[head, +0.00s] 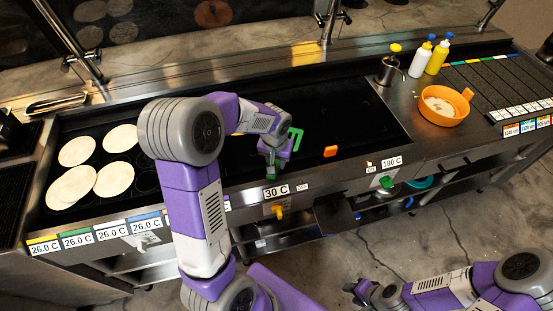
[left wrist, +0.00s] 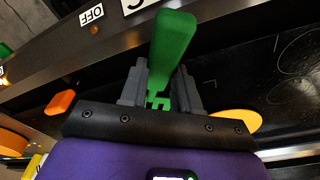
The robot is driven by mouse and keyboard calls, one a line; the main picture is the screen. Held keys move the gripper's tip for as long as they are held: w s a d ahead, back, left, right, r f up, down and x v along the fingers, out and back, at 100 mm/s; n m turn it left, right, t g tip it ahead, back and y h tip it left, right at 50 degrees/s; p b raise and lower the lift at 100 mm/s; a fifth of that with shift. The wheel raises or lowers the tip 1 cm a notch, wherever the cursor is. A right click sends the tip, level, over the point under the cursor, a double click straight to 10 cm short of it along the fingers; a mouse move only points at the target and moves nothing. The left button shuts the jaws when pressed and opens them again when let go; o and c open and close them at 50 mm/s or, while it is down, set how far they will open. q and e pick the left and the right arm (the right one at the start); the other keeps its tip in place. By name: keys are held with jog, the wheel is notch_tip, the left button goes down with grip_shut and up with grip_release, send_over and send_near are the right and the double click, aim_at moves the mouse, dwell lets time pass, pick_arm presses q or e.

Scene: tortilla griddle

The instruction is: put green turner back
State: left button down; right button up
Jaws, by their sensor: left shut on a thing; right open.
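The green turner (head: 296,138) is in my left gripper (head: 273,168), over the front part of the dark griddle (head: 335,115). In the left wrist view its thick green handle (left wrist: 173,45) stands up between the two grey fingers of my left gripper (left wrist: 160,92), which are shut on it. Its far end is mostly hidden behind the gripper. My right gripper (head: 362,291) is open and empty, low over the floor in front of the counter.
Several tortillas (head: 115,175) lie on the griddle's left side. An orange piece (head: 330,151) is at the griddle's front edge. An orange bowl (head: 465,112) and bottles (head: 419,62) stand on the right counter. The griddle's middle right is clear.

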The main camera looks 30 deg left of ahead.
pick_arm(q)
jog(key=shift+f, duration=0.3)
jog(key=c, duration=0.7)
grip_release()
jog(key=shift+c, duration=0.2)
jog(key=r, duration=0.2)
jog(key=r+p, duration=0.1)
jog(key=r, duration=0.4)
jog(key=shift+s+d+r, duration=0.15)
jog(key=shift+s+r, duration=0.15)
jog(key=shift+s, duration=0.1)
